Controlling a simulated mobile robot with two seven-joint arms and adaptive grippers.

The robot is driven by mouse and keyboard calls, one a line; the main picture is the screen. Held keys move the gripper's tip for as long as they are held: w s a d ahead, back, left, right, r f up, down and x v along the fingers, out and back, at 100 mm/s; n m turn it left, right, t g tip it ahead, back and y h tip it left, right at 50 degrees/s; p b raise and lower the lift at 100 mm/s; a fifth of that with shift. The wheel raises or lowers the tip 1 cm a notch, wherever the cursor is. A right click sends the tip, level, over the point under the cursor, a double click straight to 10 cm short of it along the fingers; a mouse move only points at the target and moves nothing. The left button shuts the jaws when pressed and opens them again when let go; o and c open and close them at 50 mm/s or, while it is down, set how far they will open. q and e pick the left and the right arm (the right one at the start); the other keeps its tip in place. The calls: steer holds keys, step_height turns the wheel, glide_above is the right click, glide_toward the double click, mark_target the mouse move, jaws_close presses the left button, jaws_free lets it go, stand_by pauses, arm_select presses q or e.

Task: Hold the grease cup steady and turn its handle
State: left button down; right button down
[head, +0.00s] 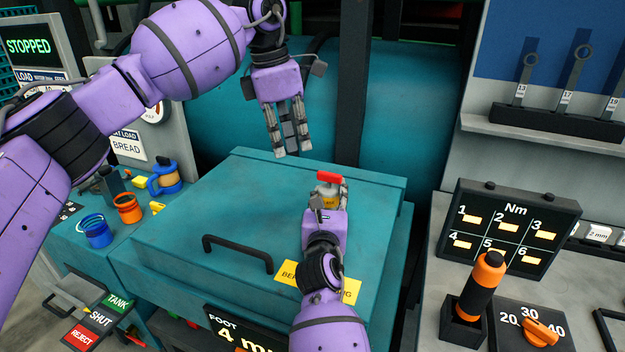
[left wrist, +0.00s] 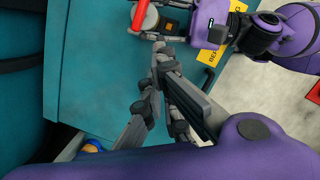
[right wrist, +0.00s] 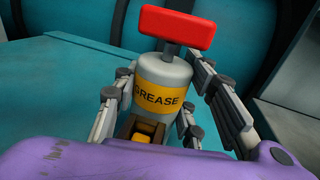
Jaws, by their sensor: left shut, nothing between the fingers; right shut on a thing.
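The grease cup (right wrist: 162,85) is a grey cylinder with a yellow GREASE label and a red T-handle (right wrist: 177,27) on top. It stands upright on the teal housing lid (head: 270,200); in the head view the red handle (head: 329,177) shows above my right gripper (head: 328,194). The right fingers, also in the right wrist view (right wrist: 160,105), are shut around the cup's body. My left gripper (head: 287,135) is shut and empty, above and left of the cup, pointing down. In the left wrist view the left fingers (left wrist: 158,60) are apart from the cup (left wrist: 152,20) and handle (left wrist: 138,15).
A black lid handle (head: 238,252) stands up at the lid's front left. Blue and orange cups (head: 97,230) stand on the left shelf. On the right bench are a torque panel (head: 508,235) and an orange-handled tool (head: 482,285). A dark post (head: 355,90) rises behind the lid.

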mark_target(329, 177)
arm_select(q)
steer(key=s+d+n+t, duration=0.2)
steer(key=s+n, duration=0.4)
steer(key=n, duration=0.5)
steer(key=w+d+f, duration=0.2)
steer(key=w+f, duration=0.4)
steer(key=f, duration=0.3)
steer(key=shift+y, duration=0.4)
steer(key=shift+w+a+m, duration=0.1)
steer(key=shift+w+m, duration=0.05)
steer(key=shift+m, duration=0.75)
